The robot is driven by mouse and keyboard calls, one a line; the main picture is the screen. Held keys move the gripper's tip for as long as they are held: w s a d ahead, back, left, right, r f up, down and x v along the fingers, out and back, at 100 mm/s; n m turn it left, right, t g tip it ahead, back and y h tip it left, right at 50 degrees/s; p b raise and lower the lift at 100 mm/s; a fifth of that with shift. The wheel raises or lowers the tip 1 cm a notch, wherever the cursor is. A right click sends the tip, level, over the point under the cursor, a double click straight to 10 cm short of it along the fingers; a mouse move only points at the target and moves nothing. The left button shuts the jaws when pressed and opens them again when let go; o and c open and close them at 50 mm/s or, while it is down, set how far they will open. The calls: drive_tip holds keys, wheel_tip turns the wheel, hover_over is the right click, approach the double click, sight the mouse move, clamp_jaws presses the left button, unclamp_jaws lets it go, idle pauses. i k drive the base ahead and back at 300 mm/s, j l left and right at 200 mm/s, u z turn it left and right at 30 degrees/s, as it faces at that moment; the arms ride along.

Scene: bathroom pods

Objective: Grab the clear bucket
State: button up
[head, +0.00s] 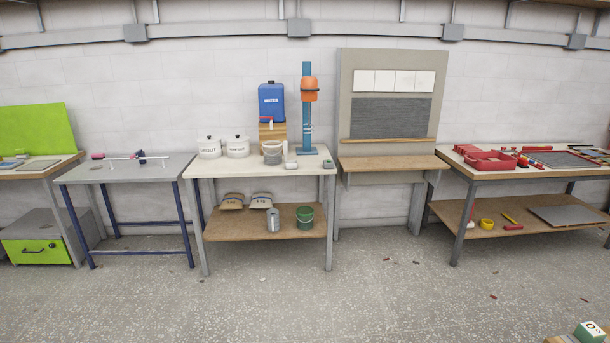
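The clear bucket (272,153) looks like a small greyish see-through pail with a pale rim. It stands upright on the pale top of the middle table (235,168), right of two white lidded pots (209,148) (237,147). A wooden stand with a blue container (271,102) on it is just behind the bucket. What is inside the bucket is too small to tell. My gripper is not in view, and nothing is seen holding the bucket.
A blue post with an orange unit (310,89) stands right of the bucket. A green bucket (305,217), a metal can (272,219) and two bags (232,201) are on the lower shelf. The floor (270,300) in front is mostly clear. A green-and-white box (590,333) shows bottom right.

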sight(272, 149)
drive_tip(key=i+j+u, duration=0.15)
drive_tip(key=i, duration=0.4)
drive_tip(key=i+u, duration=0.15)
drive_tip(key=i, duration=0.4)
drive_tip(key=i+l+u, duration=0.15)
drive_tip(key=i, duration=0.4)
drive_tip(key=i+u, duration=0.15)
drive_tip(key=i, duration=0.45)
drive_tip(key=i+l+u, duration=0.1)
drive_tip(key=i+l, duration=0.15)
drive_tip(key=i, duration=0.25)
drive_tip(key=i+j+u, duration=0.1)
drive_tip(key=i+j, duration=0.15)
drive_tip(key=i, duration=0.9)
drive_tip(key=i+j+u, duration=0.1)
drive_tip(key=i, duration=1)
drive_tip(key=i+j+z, duration=0.1)
drive_tip(key=i, duration=0.3)
